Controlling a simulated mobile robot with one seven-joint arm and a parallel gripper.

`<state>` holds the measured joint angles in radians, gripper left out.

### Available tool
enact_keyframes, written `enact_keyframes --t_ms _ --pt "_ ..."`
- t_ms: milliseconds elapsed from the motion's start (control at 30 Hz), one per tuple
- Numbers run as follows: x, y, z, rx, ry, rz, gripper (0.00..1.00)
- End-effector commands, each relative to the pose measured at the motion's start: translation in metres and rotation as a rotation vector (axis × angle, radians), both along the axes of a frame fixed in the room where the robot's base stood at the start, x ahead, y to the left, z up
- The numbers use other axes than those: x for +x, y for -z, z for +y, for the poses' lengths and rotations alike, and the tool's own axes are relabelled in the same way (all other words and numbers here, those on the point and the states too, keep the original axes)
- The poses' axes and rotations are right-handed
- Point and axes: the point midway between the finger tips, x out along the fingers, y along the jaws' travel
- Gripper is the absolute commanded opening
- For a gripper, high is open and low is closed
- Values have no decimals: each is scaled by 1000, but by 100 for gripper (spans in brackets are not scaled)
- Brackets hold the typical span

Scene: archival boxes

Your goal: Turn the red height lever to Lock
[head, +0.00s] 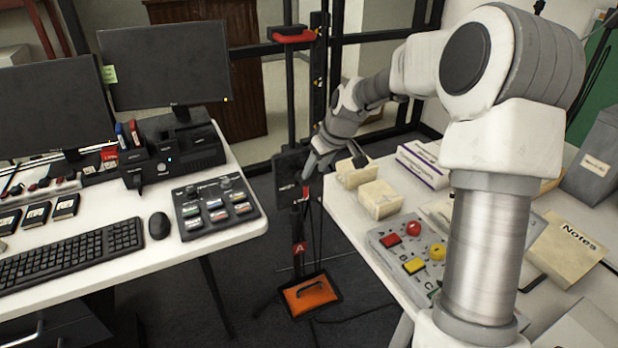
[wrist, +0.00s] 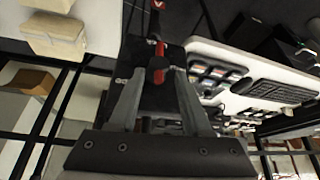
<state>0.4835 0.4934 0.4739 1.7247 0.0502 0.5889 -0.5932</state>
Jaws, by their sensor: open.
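The red height lever (wrist: 159,75) is a small red and black piece in the wrist view, on the dark plate of a black stand. It lies between the two fingertips of my gripper (wrist: 157,78). The fingers are apart, and I cannot tell whether either touches the lever. In the head view, my gripper (head: 312,166) is in front of the stand's black plate (head: 288,168), with a bit of red (head: 305,192) just below the fingertips. The Lock marking is too small to read.
Left is a white desk with monitors, a keyboard (head: 75,257) and a button panel (head: 215,206). Right is a white table with cream boxes (head: 380,199) and a control panel with red and yellow buttons (head: 413,228). An orange-topped pedal-like piece (head: 310,295) is on the floor.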

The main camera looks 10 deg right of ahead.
Motion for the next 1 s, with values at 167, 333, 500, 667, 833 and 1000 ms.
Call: enact_keyframes --t_ms 167,333,500,667,833,1000 --pt "-15 -39 -9 -2 1 -4 48" --pt "-24 -59 -13 -1 0 -3 48" --pt "-28 -66 -15 -1 0 -1 48" --pt "-28 -67 -15 0 -2 -1 48" --pt "-29 -68 -14 -2 -2 -2 48" --pt "-41 -91 -4 -41 2 -9 48"
